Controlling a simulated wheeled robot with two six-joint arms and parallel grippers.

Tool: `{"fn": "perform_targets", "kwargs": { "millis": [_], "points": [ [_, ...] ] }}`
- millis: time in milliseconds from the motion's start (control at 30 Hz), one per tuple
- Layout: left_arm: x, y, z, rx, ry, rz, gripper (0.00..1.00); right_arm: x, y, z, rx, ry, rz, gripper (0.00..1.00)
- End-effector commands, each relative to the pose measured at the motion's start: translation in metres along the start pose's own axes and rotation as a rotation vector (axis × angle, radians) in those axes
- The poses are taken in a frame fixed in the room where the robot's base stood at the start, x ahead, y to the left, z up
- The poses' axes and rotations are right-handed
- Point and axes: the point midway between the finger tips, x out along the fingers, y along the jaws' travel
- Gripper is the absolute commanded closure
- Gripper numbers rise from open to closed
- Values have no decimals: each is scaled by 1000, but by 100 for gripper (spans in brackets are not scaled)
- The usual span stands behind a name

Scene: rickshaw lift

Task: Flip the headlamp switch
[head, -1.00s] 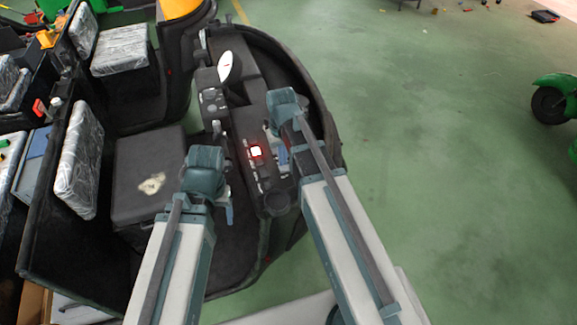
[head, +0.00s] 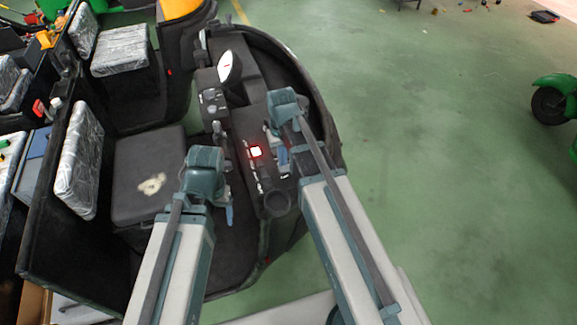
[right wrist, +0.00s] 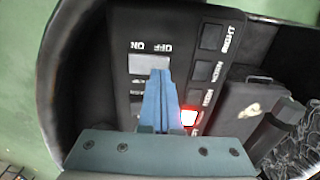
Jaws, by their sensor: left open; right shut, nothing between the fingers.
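The dashboard panel (right wrist: 178,30) has a large pale switch (right wrist: 148,64) beside inverted ON and OFF lettering. My right gripper (right wrist: 160,76) is shut and empty, its blue fingertips at the lower edge of this switch; I cannot tell whether they touch. The fingers hide part of the panel below. In the head view the right gripper (head: 282,156) is over the right part of the dashboard (head: 251,124). My left gripper (head: 229,213) is open, left of the dashboard and apart from it. I cannot tell which control is the headlamp switch.
A red-lit button (head: 256,151) glows on the dashboard and shows in the right wrist view (right wrist: 189,117). Dark labelled buttons (right wrist: 210,38) line the panel. A black seat box (head: 150,170) is left of my left gripper. Green floor (head: 430,150) lies open at the right.

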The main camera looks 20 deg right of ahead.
Motion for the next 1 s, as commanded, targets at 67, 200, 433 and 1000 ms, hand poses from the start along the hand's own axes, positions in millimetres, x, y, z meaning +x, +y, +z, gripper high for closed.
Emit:
{"fn": "perform_targets", "kwargs": {
  "millis": [67,200,433,1000],
  "points": [
    [0,0,0,0,0,0,25,0,0,0,0,0,0,100],
    [0,0,0,0,0,0,25,0,0,0,0,0,0,100],
    [0,0,0,0,0,0,25,0,0,0,0,0,0,100],
    [7,1,0,0,0,0,25,7,0,0,0,0,0,100]
  ]
}}
